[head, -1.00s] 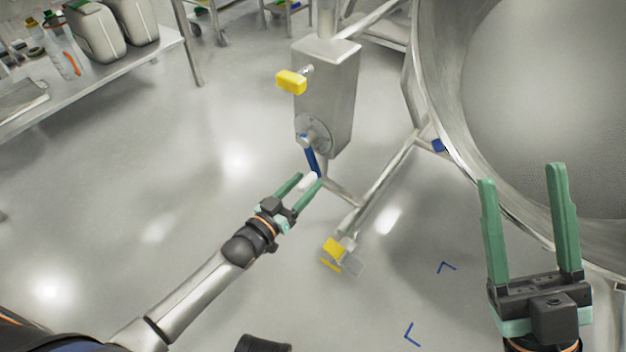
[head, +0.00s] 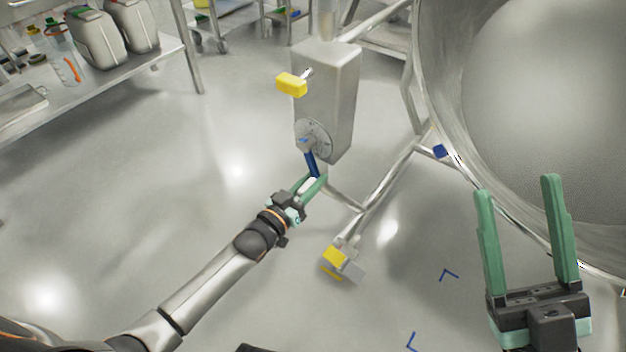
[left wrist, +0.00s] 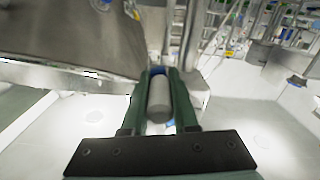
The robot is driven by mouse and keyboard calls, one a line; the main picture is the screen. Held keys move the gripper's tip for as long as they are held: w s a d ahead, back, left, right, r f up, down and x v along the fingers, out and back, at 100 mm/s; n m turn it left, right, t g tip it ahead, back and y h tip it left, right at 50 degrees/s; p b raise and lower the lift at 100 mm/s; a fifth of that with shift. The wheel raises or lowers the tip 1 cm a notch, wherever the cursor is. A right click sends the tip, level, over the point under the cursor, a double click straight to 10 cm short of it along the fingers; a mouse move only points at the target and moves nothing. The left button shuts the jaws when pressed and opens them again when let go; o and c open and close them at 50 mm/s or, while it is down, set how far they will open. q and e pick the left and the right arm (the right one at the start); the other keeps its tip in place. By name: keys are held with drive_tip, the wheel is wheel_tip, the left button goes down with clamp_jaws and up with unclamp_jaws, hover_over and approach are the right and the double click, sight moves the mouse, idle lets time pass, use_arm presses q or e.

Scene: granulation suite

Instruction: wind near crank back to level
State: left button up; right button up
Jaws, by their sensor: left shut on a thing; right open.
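The near crank has a blue arm (head: 312,163) on a round metal hub (head: 313,138), low on the front of a steel gearbox (head: 335,90). The blue arm points down and slightly right from the hub. My left gripper (head: 312,185) is shut on the crank's pale handle at the lower end of the arm. In the left wrist view the grey cylindrical handle (left wrist: 159,98) lies between the green fingers (left wrist: 160,95). My right gripper (head: 522,190) is open and empty, in front of the big steel vessel.
A yellow knob (head: 291,84) sticks out from the gearbox's upper left. The large steel vessel (head: 545,90) fills the right side. A frame leg (head: 390,180) ends at a yellow-marked foot (head: 335,257). A bench (head: 110,85) holds canisters at upper left. The left floor is clear.

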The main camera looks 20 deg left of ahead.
use_arm(q)
clamp_jaws()
idle(0.8)
drive_tip(key=shift+s+d+r+n+p, duration=0.1)
drive_tip(key=shift+d+n+p, duration=0.15)
drive_tip(key=shift+n+p, duration=0.05)
